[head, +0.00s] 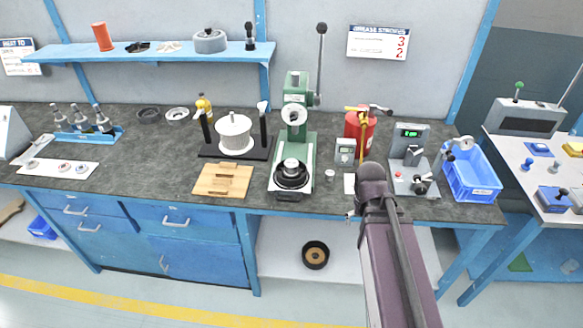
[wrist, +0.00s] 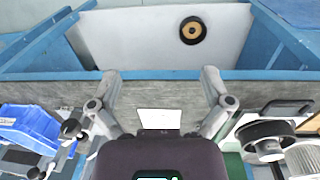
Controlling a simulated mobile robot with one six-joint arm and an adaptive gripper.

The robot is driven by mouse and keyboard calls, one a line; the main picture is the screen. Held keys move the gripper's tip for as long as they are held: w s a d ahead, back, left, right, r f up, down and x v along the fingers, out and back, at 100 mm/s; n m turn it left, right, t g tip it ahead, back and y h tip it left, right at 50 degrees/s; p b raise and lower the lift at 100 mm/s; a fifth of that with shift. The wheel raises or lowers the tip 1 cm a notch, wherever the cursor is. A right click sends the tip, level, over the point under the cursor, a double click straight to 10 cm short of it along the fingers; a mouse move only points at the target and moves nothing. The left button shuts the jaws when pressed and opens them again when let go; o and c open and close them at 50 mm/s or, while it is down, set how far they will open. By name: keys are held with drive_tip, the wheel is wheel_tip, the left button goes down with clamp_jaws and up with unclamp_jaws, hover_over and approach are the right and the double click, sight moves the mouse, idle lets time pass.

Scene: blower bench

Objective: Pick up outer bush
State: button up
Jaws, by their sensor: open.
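No part is plainly marked as the outer bush. Small round parts with coloured centres lie on a white board (head: 40,169) at the bench's far left in the head view. A dark ring (head: 148,113) and a silver ring (head: 177,114) lie near the back. My gripper (wrist: 160,78) is open and empty in the wrist view, its two fingers spread over the bench's front edge. In the head view my arm's end is right of the green press, far from the white board and rings; the fingers are mostly hidden there.
The green press (head: 298,81) stands mid-bench, left of my arm. A red extinguisher (head: 361,128) and blue bin (head: 471,172) stand to its right. A wooden board (head: 223,181) lies left of the press. A black round part with tan centre (head: 315,254) sits on the lower shelf.

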drive_tip(key=w+a+f+m+t+h+b, duration=0.1)
drive_tip(key=w+a+m+h+b, duration=0.15)
drive_tip(key=w+a, duration=0.3)
drive_tip(key=m+t+h+b, duration=0.4)
drive_tip(key=m+t+h, duration=0.25)
drive_tip(key=t, duration=0.25)
approach(289, 165)
drive_tip(key=v, duration=0.2)
drive_tip(key=shift+a+r, duration=0.2)
drive_tip(key=shift+r, duration=0.15)
drive_tip(key=b+x, duration=0.1)
drive_tip(key=x, duration=0.2)
drive_tip(key=b+x, duration=0.2)
drive_tip(key=x, duration=0.2)
drive_tip(key=shift+w+d+f, duration=0.15)
drive_tip(key=shift+d+f, duration=0.05)
drive_tip(key=shift+f, duration=0.15)
drive_tip(key=shift+w+d+b, duration=0.3)
drive_tip(key=shift+d, duration=0.05)
drive_tip(key=shift+w+f, duration=0.1)
